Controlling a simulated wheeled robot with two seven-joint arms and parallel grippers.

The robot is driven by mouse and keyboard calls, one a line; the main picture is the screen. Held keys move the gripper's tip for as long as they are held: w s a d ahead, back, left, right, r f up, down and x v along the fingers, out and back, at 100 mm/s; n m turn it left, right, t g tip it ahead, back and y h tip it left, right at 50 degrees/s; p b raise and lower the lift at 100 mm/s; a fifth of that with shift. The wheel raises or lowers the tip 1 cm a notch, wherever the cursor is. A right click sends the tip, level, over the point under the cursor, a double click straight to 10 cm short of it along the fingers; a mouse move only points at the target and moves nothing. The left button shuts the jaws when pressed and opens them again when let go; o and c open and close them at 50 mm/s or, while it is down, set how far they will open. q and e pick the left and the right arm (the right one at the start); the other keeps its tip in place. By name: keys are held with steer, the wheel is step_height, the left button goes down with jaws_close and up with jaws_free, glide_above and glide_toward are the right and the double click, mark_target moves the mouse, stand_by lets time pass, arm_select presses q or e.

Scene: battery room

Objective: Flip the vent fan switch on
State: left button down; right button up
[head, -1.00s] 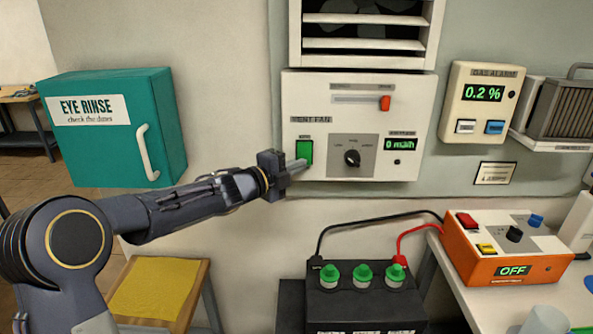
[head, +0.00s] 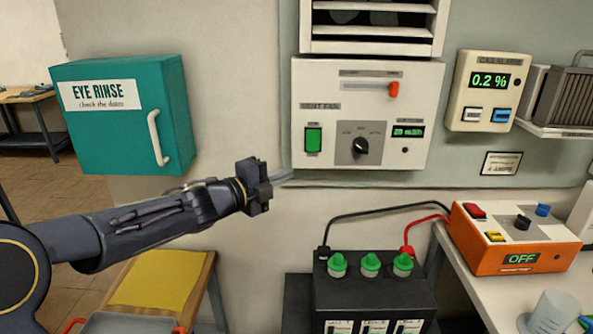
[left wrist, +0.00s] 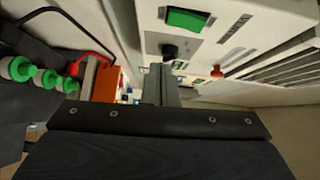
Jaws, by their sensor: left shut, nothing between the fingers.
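The vent fan panel (head: 420,85) is a white box on the wall under a louvred vent. Its green rocker switch (head: 313,140) is at the lower left of the panel, and it also shows in the left wrist view (left wrist: 187,20). The panel has a black knob (head: 360,146), a red slider (head: 393,90) and a small green-lit display (head: 408,131) whose number is not clearly legible. My left gripper (head: 284,176) is shut and empty, below and left of the switch, apart from it. The gripper also shows in the left wrist view (left wrist: 160,84). My right gripper is not in view.
A teal eye rinse cabinet (head: 125,150) hangs at the left. A black battery (head: 375,290) with green caps stands below the panel. An orange charger reading OFF (head: 495,262) is on the right bench. A gas alarm (head: 488,90) reads 0.2 %.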

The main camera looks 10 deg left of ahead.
arm_select(q)
steer(key=v, duration=0.2)
steer(key=shift+s+a+f, duration=0.15)
steer(key=shift+s, duration=0.1)
